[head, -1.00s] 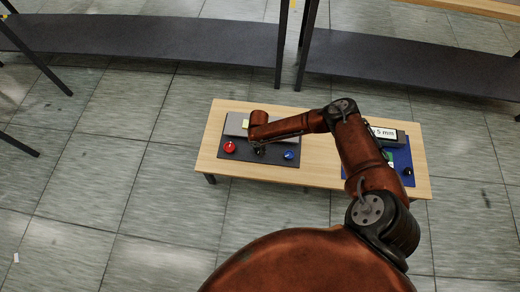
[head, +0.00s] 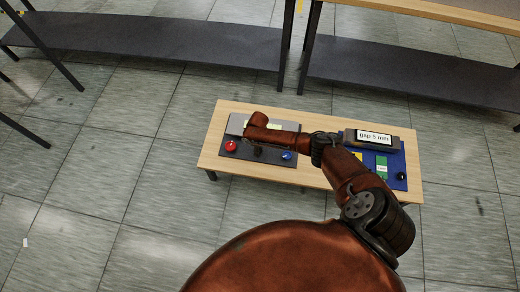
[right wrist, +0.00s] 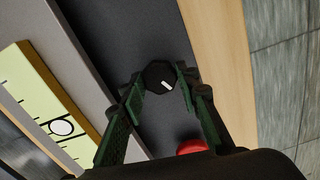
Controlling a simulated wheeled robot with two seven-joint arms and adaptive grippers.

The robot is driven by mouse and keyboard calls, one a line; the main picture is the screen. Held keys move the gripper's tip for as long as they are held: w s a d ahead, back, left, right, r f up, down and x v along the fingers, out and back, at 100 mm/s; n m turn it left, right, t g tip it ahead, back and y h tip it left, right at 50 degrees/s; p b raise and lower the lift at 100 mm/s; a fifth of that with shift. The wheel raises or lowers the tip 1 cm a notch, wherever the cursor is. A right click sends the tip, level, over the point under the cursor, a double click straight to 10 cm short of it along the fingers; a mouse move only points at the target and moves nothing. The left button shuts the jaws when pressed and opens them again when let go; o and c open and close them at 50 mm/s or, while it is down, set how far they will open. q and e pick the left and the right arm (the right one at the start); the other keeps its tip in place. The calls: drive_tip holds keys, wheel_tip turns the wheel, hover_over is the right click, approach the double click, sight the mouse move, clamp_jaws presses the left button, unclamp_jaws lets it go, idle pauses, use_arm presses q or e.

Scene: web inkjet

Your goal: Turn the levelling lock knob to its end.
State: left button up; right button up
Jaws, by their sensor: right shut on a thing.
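The levelling lock knob (right wrist: 158,77) is a dark, faceted knob with a white pointer line, on a dark panel in the right wrist view. My right gripper (right wrist: 163,88) is shut on it, with a green-padded finger on each side. The pointer slants in the picture. In the head view my right arm reaches from the lower right to the left panel (head: 283,159); its wrist hides most of the knob there. A yellow-green level vial (right wrist: 40,95) with black marks and a white bubble (right wrist: 62,127) lies beside the panel. My left gripper is not in view.
A red button (head: 231,146) and a blue knob (head: 287,156) flank the gripper; the red button (right wrist: 192,146) also shows close to it. A wooden table (head: 213,155) holds both.

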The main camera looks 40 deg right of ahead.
drive_tip(key=m, duration=0.1)
drive_tip(key=m+p, duration=0.1)
drive_tip(key=shift+w+r+m, duration=0.15)
drive_tip(key=shift+r+m, duration=0.05)
drive_tip(key=shift+m, duration=0.2)
drive_tip(key=m, duration=0.2)
drive_tip(key=shift+m+p, duration=0.35)
drive_tip(key=shift+m, duration=0.05)
drive_tip(key=m, duration=0.3)
drive_tip(key=shift+m+p, duration=0.3)
drive_tip(key=shift+p, duration=0.1)
drive_tip(key=m, duration=0.2)
drive_tip(key=shift+m, duration=0.3)
drive_tip(key=m, duration=0.2)
drive_tip(key=shift+m+p, duration=0.3)
drive_tip(key=shift+m, duration=0.1)
drive_tip(key=m, duration=0.2)
drive_tip(key=shift+w+m, duration=0.1)
drive_tip(key=shift+m, duration=1.1)
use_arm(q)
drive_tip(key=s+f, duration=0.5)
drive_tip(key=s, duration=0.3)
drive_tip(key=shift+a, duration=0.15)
use_arm(e)
drive_tip(key=shift+d+m, duration=0.15)
drive_tip(key=shift+m, duration=1.95)
